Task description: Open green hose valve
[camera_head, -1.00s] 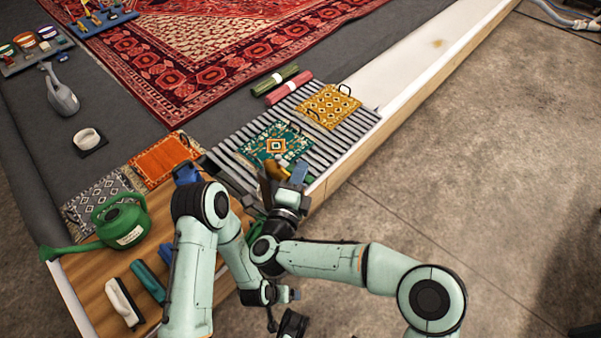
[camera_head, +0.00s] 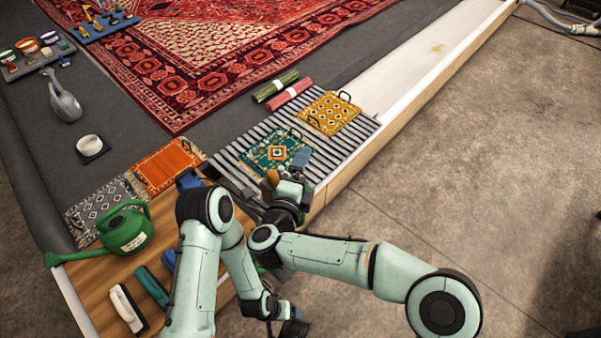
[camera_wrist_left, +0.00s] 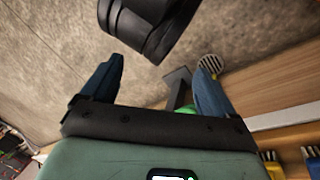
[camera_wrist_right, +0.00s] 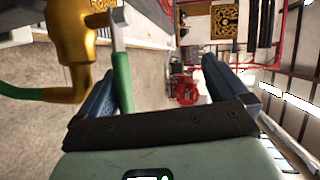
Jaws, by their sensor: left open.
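The brass valve body (camera_wrist_right: 75,45) fills the upper left of the right wrist view, with a green hose (camera_wrist_right: 22,92) running off to the left. Its lever, with a pale metal top and a green grip (camera_wrist_right: 123,85), hangs just inside the left-hand finger. My right gripper (camera_wrist_right: 160,85) has its fingers wide apart; I cannot tell whether a finger touches the lever. In the head view a small brass part of the valve (camera_head: 272,177) shows beside my right gripper (camera_head: 300,165). My left gripper (camera_wrist_left: 155,85) is open with nothing between its fingertips, low over the floor.
The slatted rack (camera_head: 235,165) holds a teal mat (camera_head: 270,148) and a yellow mat (camera_head: 328,112). The concrete floor (camera_head: 480,150) at right is clear.

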